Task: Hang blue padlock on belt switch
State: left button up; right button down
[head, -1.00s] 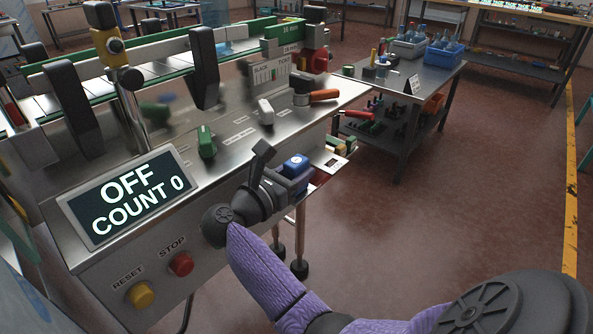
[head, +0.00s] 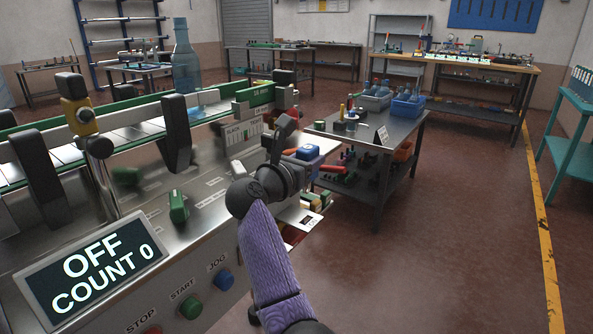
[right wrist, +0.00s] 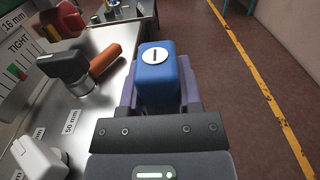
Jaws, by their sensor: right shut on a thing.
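My right gripper (head: 300,160) is shut on the blue padlock (head: 308,152) beside the conveyor machine's right end. In the right wrist view the padlock (right wrist: 158,75) sits between the gripper's fingers (right wrist: 160,98), its face with a white keyhole disc showing. Its shackle cannot be made out. In that view a red rotary knob with yellow behind it (right wrist: 68,20), which looks like the belt switch, stands at the upper left, apart from the padlock. My left gripper is not in view.
The display (head: 90,270) reads OFF, COUNT 0. A grey cart (head: 385,140) with blue bins stands beyond. The floor at right is open.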

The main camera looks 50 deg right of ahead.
aim_at(307, 193)
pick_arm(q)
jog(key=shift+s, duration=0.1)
pick_arm(e)
jog(key=shift+f, duration=0.1)
notch_tip(307, 193, down, 3)
jog(key=shift+r+b, duration=0.1)
jog(key=shift+b, duration=1.05)
jog(key=shift+f+b, duration=0.95)
jog(key=shift+f, duration=0.5)
jog(key=shift+f+b, duration=0.95)
jog(key=shift+f, duration=0.4)
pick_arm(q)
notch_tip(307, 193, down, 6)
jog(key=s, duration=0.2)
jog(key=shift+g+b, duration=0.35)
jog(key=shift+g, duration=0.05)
pick_arm(e)
jog(key=shift+f, duration=0.55)
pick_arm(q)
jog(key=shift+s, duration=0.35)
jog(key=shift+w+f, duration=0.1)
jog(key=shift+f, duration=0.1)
pick_arm(e)
jog(key=shift+f, duration=0.25)
